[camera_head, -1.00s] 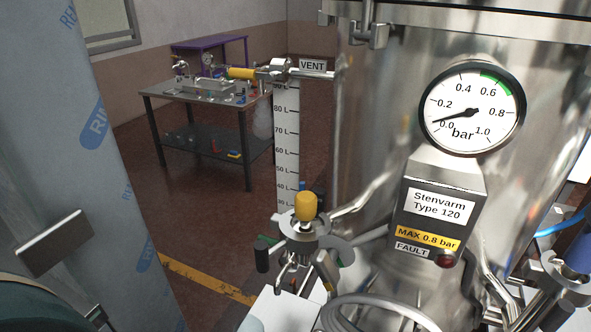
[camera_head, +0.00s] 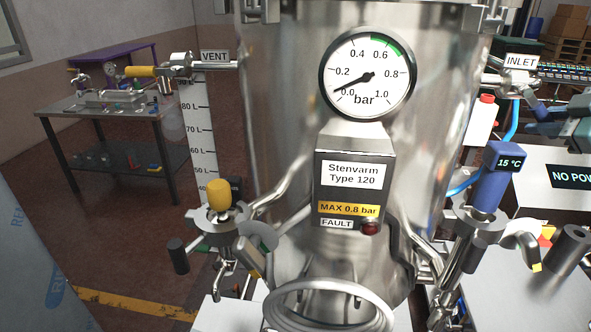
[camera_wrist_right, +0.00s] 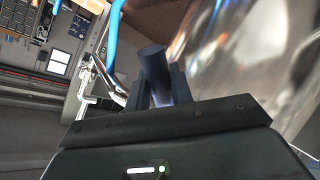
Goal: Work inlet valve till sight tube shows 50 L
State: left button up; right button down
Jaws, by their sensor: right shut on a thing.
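The inlet valve (camera_head: 508,82) sits at the upper right of the steel tank, beside the INLET label (camera_head: 521,62). My right gripper (camera_head: 541,113) is at the right edge of the head view, at the valve's blue handle. In the right wrist view its fingers are shut on the dark blue handle (camera_wrist_right: 153,63). The sight tube scale (camera_head: 201,135) stands left of the tank, with marks from 80 L down to 40 L readable. Its lower end is hidden behind a yellow-handled valve (camera_head: 219,195). I cannot make out a liquid level. My left gripper is not in view.
The pressure gauge (camera_head: 367,74) reads near 0 bar. The yellow-handled VENT valve (camera_head: 142,71) is at upper left. A film-wrapped column (camera_head: 35,265) is at lower left.

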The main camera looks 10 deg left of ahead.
jog(key=shift+a+f+m+t+y+b, duration=0.3)
jog(key=shift+a+f+m+y+b, duration=0.35)
jog(key=shift+b, duration=0.4)
pick_arm(q)
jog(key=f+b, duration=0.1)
jog(key=b, duration=0.1)
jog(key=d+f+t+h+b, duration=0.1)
jog(key=b, duration=0.1)
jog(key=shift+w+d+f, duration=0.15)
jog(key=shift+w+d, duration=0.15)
pick_arm(e)
jog(key=a+m+t+y, duration=0.1)
jog(key=a+m, duration=0.1)
jog(key=a+f+m+t+y, duration=0.1)
jog(key=a+m+y, duration=0.1)
jog(key=m, duration=0.1)
jog(key=shift+a+f+t+y, duration=0.1)
jog(key=shift+a+t+y, duration=0.05)
jog(key=shift+t+y, duration=0.15)
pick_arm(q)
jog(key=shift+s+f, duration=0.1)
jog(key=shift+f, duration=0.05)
pick_arm(e)
jog(key=c, duration=1.3)
grip_release()
